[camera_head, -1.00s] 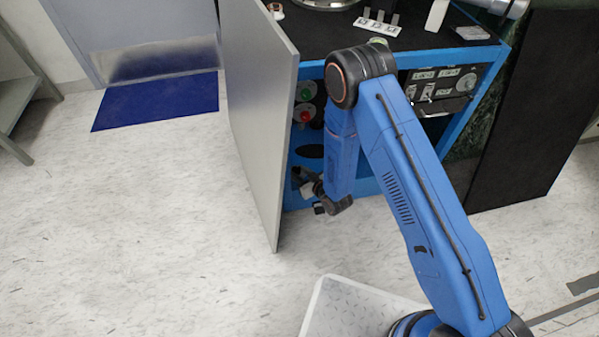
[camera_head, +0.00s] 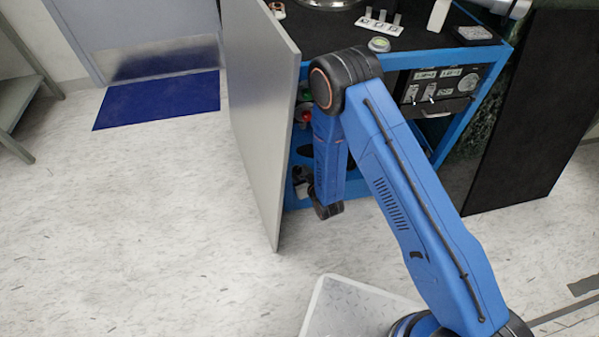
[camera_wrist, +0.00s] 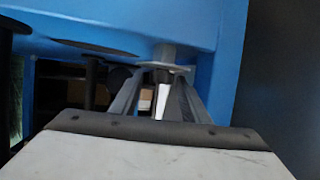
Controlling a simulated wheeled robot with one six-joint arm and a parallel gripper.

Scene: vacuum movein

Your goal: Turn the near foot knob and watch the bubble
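The round bubble level (camera_head: 379,44) lies on the black cabinet top in the head view; its bubble is too small to read. In the wrist view a grey stem with a flat flange (camera_wrist: 166,67), seemingly the near foot knob, hangs below the blue frame (camera_wrist: 200,35). My gripper (camera_wrist: 160,80) reaches up to this flange, one finger on each side. A gap shows between the fingers, but I cannot tell whether they touch the knob. In the head view my fingers are hidden behind my arm and the cabinet.
The grey cabinet door (camera_head: 262,110) stands open close left of my arm. A panel with switches (camera_head: 440,88) is on the cabinet's right side. In the wrist view a black disc (camera_wrist: 95,47) on a stem stands left of my fingers.

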